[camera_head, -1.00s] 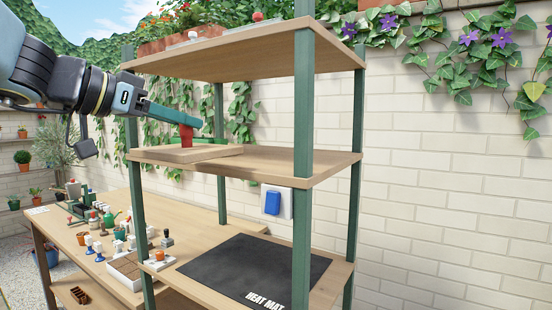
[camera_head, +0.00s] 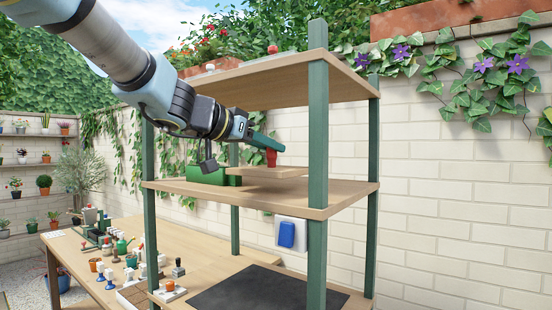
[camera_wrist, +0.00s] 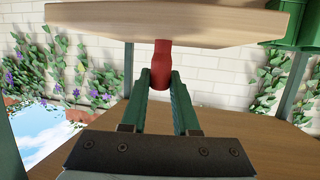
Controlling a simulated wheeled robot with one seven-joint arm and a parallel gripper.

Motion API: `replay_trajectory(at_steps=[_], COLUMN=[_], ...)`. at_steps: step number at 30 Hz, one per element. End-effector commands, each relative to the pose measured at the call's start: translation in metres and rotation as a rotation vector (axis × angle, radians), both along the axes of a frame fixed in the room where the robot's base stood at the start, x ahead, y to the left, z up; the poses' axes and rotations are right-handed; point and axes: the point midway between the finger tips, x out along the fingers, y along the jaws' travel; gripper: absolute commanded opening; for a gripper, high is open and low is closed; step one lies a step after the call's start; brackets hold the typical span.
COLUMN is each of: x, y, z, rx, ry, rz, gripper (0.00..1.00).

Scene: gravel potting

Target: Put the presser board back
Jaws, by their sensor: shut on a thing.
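The presser board (camera_head: 285,172) is a flat light-wood board with a red handle (camera_head: 271,158) standing up from it. My gripper (camera_head: 263,147) reaches in from the upper left, its green fingers shut on the handle. The board is level over the back part of the middle shelf (camera_head: 310,194); I cannot tell if it touches the shelf or hangs just above it. The wrist view, which is upside down, shows the fingers (camera_wrist: 161,84) around the red handle (camera_wrist: 161,62) and the board (camera_wrist: 170,24) beyond.
A green box (camera_head: 205,176) stands left of the board on the same shelf. Green posts (camera_head: 317,130) and the top shelf (camera_head: 260,78) frame the space. The shelf's right part is bare. A bench (camera_head: 200,248) with pots and tools stands behind, lower left.

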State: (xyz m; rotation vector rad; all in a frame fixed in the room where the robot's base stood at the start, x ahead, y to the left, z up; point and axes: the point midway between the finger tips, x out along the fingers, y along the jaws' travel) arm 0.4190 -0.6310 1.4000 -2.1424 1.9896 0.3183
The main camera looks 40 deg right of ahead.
Motion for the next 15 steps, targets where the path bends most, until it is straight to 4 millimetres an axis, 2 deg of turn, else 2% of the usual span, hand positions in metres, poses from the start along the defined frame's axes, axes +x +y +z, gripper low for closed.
replay_trajectory(at_steps=[7,11,15], x=[0.001,0.002,0.002], y=[-0.024,-0.022,-0.022], z=[0.001,-0.025,-0.035], rx=[0.0,0.002,0.0], ry=[0.001,0.001,0.001], rz=[-0.003,0.0,0.0], gripper=[0.0,0.0,0.0])
